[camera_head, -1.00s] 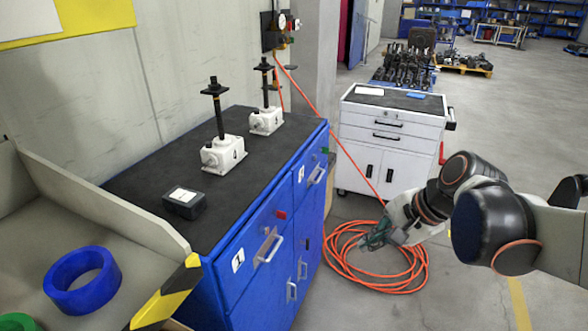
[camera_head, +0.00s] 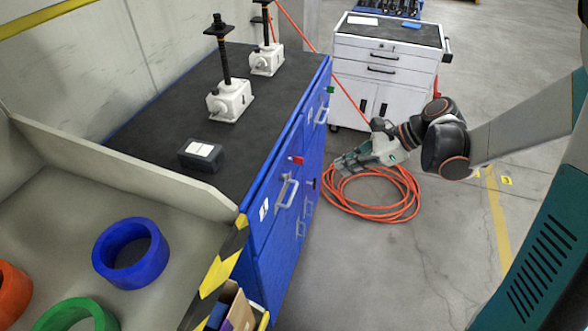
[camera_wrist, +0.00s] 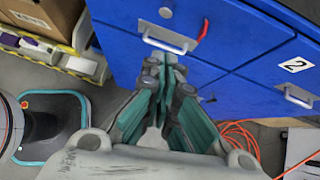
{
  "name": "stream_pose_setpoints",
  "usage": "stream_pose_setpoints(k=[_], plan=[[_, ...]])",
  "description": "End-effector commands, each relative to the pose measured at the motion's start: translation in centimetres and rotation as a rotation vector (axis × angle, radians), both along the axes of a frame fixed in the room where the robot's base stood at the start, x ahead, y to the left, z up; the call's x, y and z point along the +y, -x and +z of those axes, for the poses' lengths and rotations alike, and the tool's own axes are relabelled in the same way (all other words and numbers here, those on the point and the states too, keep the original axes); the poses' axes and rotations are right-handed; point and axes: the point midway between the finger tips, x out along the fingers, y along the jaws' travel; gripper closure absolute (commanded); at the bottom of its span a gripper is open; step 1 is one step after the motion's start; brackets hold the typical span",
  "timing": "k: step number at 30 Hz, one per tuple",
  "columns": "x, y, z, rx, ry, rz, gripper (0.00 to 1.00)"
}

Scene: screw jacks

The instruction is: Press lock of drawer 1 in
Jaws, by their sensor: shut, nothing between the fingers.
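Drawer 1 (camera_head: 283,205) is the near upper drawer of the blue cabinet, with a grey bar handle (camera_head: 287,192). Its red lock (camera_head: 297,160) is on the front by the top edge. In the wrist view the red lock (camera_wrist: 203,29) stands out from the blue front, right of the handle (camera_wrist: 165,42) and a round silver disc (camera_wrist: 165,12). My gripper (camera_head: 344,164) is shut and empty, right of the cabinet front. In the wrist view my fingertips (camera_wrist: 165,62) point at the front, below and left of the lock; contact is not visible.
Drawer 2, with its label (camera_wrist: 294,64) and green lock (camera_head: 330,89), is beside drawer 1. An orange hose (camera_head: 375,205) lies coiled on the floor. A white tool cart (camera_head: 390,60) stands behind. A bin wall with a striped edge (camera_head: 222,262) is at the near left.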

Motion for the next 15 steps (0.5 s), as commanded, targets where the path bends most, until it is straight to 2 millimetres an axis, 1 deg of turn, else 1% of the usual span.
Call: stream_pose_setpoints(k=[11,15], plan=[[-0.01,-0.05,-0.13,0.013,-0.011,-0.007,1.00],[0.32,-0.12,-0.48,0.013,-0.010,-0.007,1.00]])
